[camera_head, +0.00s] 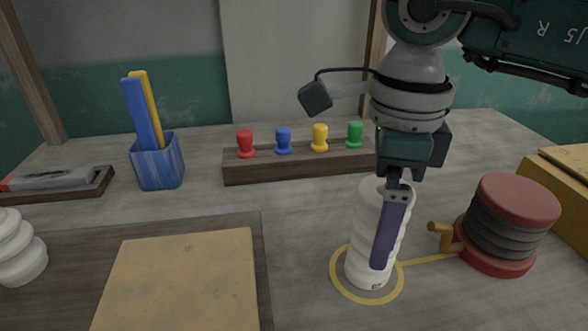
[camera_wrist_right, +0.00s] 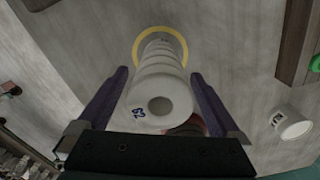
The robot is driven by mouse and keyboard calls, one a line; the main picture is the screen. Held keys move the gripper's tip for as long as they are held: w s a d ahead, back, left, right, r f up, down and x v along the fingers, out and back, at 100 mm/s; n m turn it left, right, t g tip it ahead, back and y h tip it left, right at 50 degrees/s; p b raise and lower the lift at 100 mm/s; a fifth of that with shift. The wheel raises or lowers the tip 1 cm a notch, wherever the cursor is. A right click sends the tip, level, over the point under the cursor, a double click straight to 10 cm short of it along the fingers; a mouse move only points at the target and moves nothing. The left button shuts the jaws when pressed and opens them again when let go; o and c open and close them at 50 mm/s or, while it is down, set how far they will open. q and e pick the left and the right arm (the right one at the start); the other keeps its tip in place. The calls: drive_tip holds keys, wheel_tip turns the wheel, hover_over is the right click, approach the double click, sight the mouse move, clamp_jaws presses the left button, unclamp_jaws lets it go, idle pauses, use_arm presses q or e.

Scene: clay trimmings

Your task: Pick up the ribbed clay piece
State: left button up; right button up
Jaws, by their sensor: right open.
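The ribbed clay piece (camera_head: 367,235) is a white upright cylinder standing inside a yellow ring on the table. In the right wrist view the piece (camera_wrist_right: 160,85) shows its hollow end and a small dark blue mark. My right gripper (camera_head: 382,262) points down over it, with one purple finger in front of the piece in the head view. In the wrist view the open fingers (camera_wrist_right: 160,76) lie on either side of it, with gaps visible. The piece hides the other finger in the head view. My left gripper is out of view.
A red-and-grey spool with a crank (camera_head: 505,225) stands close on the right. A wooden rack (camera_head: 290,168) with coloured pegs is behind. A tan slab (camera_head: 180,285) lies on the left, near another white ribbed piece (camera_head: 18,248). A blue holder (camera_head: 157,163) stands farther back.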

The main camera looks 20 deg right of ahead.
drive_tip(key=shift+f, duration=0.45)
drive_tip(key=shift+c, duration=0.2)
clamp_jaws()
drive_tip(key=shift+r, duration=0.1)
idle(0.3)
